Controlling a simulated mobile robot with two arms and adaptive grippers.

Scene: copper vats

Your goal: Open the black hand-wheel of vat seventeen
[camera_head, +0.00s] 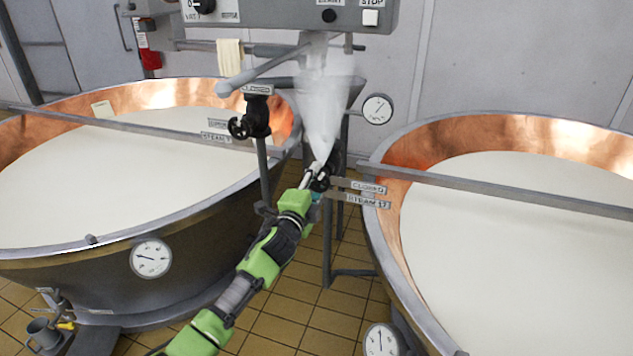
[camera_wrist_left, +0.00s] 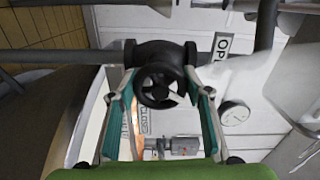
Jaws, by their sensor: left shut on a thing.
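The black hand-wheel of vat seventeen (camera_head: 321,184) sits on a pipe between the two vats, largely hidden by my gripper in the head view. In the left wrist view the hand-wheel (camera_wrist_left: 160,86) shows clearly between my fingers, with its dark valve body behind. My left gripper (camera_head: 318,173) is shut on it, one finger on each side. A plate reading CLOSED (camera_head: 368,187) and a STEAM 17 plate (camera_head: 368,202) stick out to the right of it. Vat seventeen (camera_head: 384,225) is the copper vat at right, full of white liquid. My right gripper is not in view.
Another black hand-wheel (camera_head: 240,127) stands to the left, by the left vat (camera_head: 190,225). A white translucent plume (camera_head: 325,100) spreads upward above my gripper. A control box (camera_head: 290,14) hangs overhead. Tiled floor (camera_head: 295,305) shows between the vats.

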